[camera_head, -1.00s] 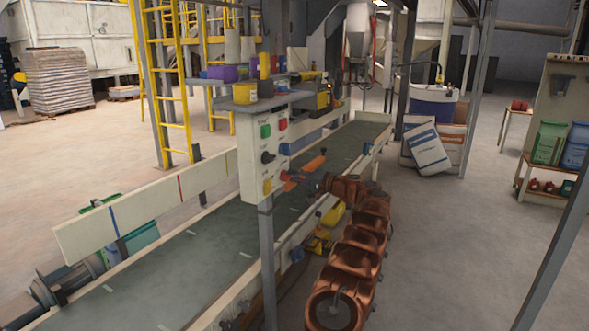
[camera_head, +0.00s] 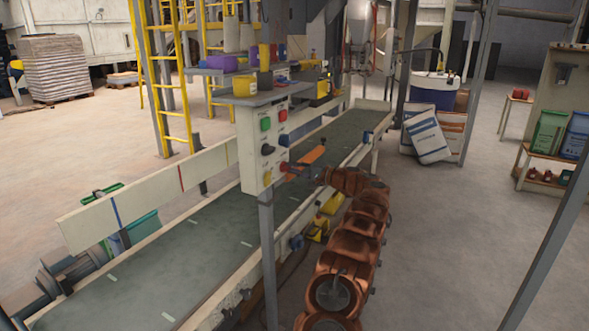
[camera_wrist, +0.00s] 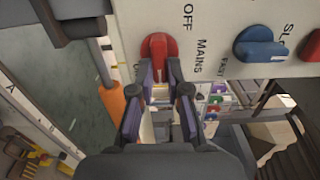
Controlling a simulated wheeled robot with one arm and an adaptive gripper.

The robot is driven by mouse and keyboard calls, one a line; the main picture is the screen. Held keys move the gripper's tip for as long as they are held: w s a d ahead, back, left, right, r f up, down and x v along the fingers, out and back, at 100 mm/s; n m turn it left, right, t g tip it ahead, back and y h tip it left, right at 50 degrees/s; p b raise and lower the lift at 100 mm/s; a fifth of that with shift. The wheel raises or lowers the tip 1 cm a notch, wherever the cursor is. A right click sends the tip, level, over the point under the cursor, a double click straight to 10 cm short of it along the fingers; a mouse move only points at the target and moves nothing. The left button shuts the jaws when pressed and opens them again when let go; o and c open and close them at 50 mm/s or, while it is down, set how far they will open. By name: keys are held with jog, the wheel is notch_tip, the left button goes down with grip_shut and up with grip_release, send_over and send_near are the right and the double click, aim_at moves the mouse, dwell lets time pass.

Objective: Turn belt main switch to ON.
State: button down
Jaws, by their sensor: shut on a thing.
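The mains switch is a red knob (camera_wrist: 158,47) on the pale control box (camera_head: 250,155). In the wrist view, the words OFF and MAINS stand to its right, and a label at its lower left is mostly hidden by a finger. The knob's raised grip runs nearly upright in that picture. My gripper (camera_wrist: 160,72) is shut on the knob's near end, with one finger on each side. In the head view, my gripper (camera_head: 298,169) reaches the box's right-hand face, and the knob is small there.
A blue knob (camera_wrist: 258,48) marked FAST and SLOW sits right of the red one. An orange bar (camera_head: 306,159) is close beside my gripper. The conveyor belt (camera_head: 205,250) runs behind the box, and a grey post (camera_head: 268,260) stands under it. Floor to the right is open.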

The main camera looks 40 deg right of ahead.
jog(key=c, duration=1.1)
grip_release()
jog(key=shift+c, duration=0.2)
jog(key=v, duration=1.2)
